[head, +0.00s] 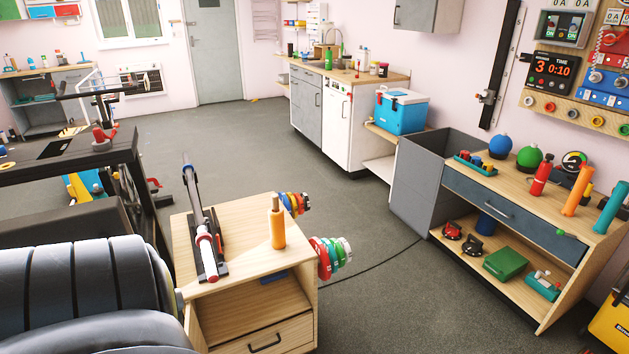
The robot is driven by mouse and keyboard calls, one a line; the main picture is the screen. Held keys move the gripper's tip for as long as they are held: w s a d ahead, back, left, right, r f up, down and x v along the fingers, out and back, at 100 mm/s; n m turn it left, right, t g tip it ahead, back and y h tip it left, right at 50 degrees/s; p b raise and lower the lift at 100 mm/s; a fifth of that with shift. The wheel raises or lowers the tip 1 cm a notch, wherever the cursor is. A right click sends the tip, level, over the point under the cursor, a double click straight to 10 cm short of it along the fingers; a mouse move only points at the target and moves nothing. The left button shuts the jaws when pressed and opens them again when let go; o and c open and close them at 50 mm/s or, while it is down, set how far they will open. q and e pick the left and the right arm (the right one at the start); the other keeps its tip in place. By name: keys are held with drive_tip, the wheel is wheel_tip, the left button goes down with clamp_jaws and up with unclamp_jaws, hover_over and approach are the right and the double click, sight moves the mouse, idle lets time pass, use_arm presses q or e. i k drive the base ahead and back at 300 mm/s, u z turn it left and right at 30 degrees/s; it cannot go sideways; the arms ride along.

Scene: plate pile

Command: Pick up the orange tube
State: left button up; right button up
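An orange tube (577,191) stands slightly tilted on the top of the wooden workbench (521,193) at the right. A similar teal tube (611,207) stands to its right, and a red bottle (541,174) stands to its left. An orange bottle-like object (277,227) stands on a low wooden cabinet (245,219) near the middle. Neither of my grippers is in view.
Blue (500,146) and green (529,157) round objects sit farther back on the workbench. A grey bin (424,192) stands at its left end. Coloured weight discs (331,257) stick out from the low cabinet's right side. Open floor (375,250) lies between cabinet and workbench, crossed by a dark cable.

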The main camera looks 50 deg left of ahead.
sight(276, 222)
drive_tip(key=i, duration=1.55)
drive_tip(key=u, duration=3.65)
drive_tip(key=i, duration=1)
drive_tip(key=u, duration=0.05)
